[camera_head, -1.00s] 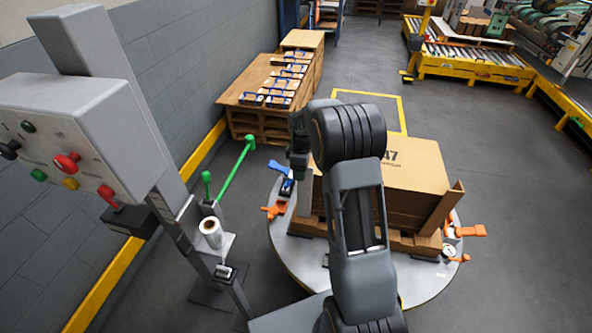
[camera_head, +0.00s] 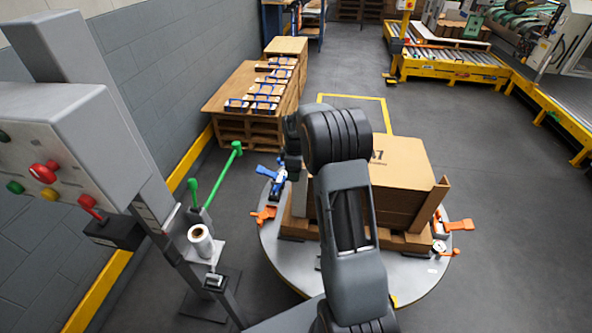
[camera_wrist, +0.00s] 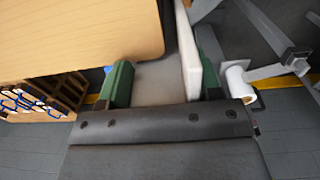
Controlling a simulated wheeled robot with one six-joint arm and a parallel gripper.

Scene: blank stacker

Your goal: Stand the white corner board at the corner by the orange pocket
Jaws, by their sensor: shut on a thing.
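My gripper (camera_wrist: 163,78) is shut on the white corner board (camera_wrist: 188,50), which shows as a pale upright strip and face between the green fingers in the wrist view. In the head view my arm hides most of the board, and the gripper is at the left side of the carton. The carton (camera_head: 405,160) stands on a pallet on the round turntable (camera_head: 290,265). Orange parts show at the turntable's left edge (camera_head: 263,215) and right edge (camera_head: 460,225); I cannot tell which is the orange pocket. A blue part (camera_head: 270,172) is near the gripper.
A brown corner board (camera_head: 428,205) stands at the carton's right front corner. A green lever (camera_head: 215,178), a film roll (camera_head: 200,240) and a grey control post (camera_head: 150,190) stand to the left. Loaded pallets (camera_head: 250,120) are behind. Open floor lies to the right.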

